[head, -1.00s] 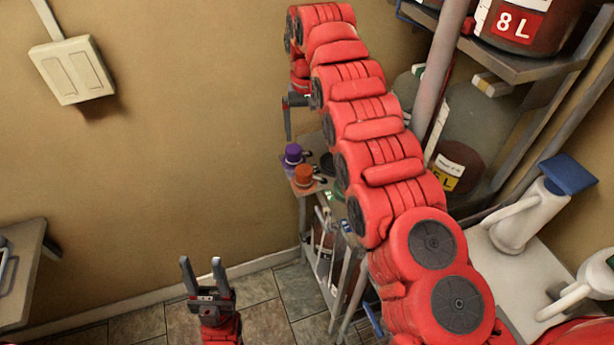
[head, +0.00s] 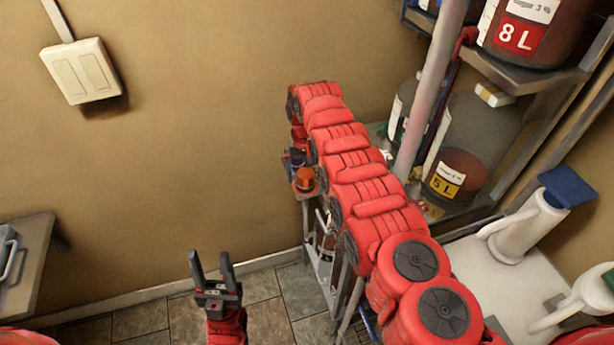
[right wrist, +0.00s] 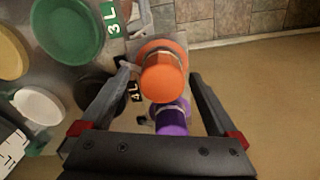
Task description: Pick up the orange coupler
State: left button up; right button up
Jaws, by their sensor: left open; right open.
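The orange coupler (head: 305,179) stands at the left end of the metal shelf unit, beside my right arm. In the right wrist view the orange coupler (right wrist: 162,76) lies between the two fingers of my open right gripper (right wrist: 160,92), with no visible grip on it. My right gripper is mostly hidden behind its own arm in the head view. My left gripper (head: 210,262) is open and empty, low over the floor, away from the shelf.
In the right wrist view, a green lid (right wrist: 67,31) marked 3 L and a white lid (right wrist: 38,106) lie left of the fingers. Large jars, one labelled 5 L (head: 455,175), stand behind my right arm. The wall is close behind the couplers.

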jog(key=shift+s+r, duration=0.1)
jog(key=shift+r, duration=0.05)
jog(key=shift+s, duration=0.1)
jog(key=shift+c, duration=1.1)
grip_shut()
jog(key=shift+r, duration=0.1)
